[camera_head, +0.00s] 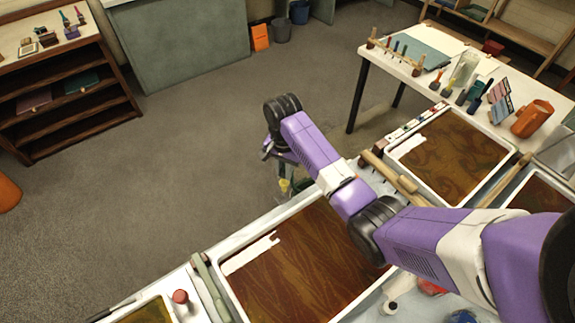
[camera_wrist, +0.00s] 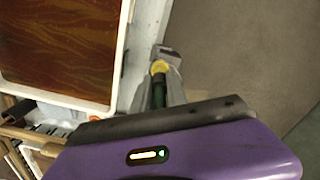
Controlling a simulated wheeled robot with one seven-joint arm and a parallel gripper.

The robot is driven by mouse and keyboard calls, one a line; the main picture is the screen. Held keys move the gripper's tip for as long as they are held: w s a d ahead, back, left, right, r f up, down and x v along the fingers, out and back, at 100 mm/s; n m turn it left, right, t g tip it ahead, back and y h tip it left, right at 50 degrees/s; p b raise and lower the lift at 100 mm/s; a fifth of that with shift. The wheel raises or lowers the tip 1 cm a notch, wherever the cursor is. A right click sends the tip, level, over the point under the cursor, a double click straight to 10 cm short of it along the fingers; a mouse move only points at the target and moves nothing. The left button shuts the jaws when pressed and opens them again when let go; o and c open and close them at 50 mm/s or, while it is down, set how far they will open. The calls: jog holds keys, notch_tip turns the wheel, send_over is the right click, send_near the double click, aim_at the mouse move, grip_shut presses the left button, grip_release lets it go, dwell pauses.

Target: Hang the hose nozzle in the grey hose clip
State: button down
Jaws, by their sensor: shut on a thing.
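My gripper (camera_wrist: 168,78) is shut on the hose nozzle (camera_wrist: 159,88), which has a dark green body and a yellow ring. In the wrist view the nozzle lies between the grey fingers, beside the white-edged table. In the head view the nozzle (camera_head: 284,186) shows as a small yellow and green spot below my wrist, just beyond the table's far edge. My arm covers part of that area. I cannot make out the grey hose clip for certain in either view.
A marbling tray (camera_head: 232,290) with brown liquid stands on the near table, close to the gripper; another tray (camera_head: 388,150) stands to the right. Wooden rods (camera_head: 392,172) lie between them.

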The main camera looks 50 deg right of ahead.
jog(key=shift+w+a+f+n, duration=0.1)
jog(key=shift+w+a+n, duration=0.15)
jog(key=shift+n, duration=0.45)
jog(key=shift+w+a+n, duration=0.1)
jog(key=shift+w+n, duration=0.05)
jog(key=shift+n, duration=0.75)
jog(key=shift+f, duration=0.1)
notch_tip(320, 180, down, 10)
jog(key=b, duration=0.6)
jog(key=shift+f, duration=0.2)
jog(key=shift+f, duration=0.1)
dwell(0.4)
jog(key=c, duration=1.2)
grip_release()
jog(key=shift+c, duration=0.2)
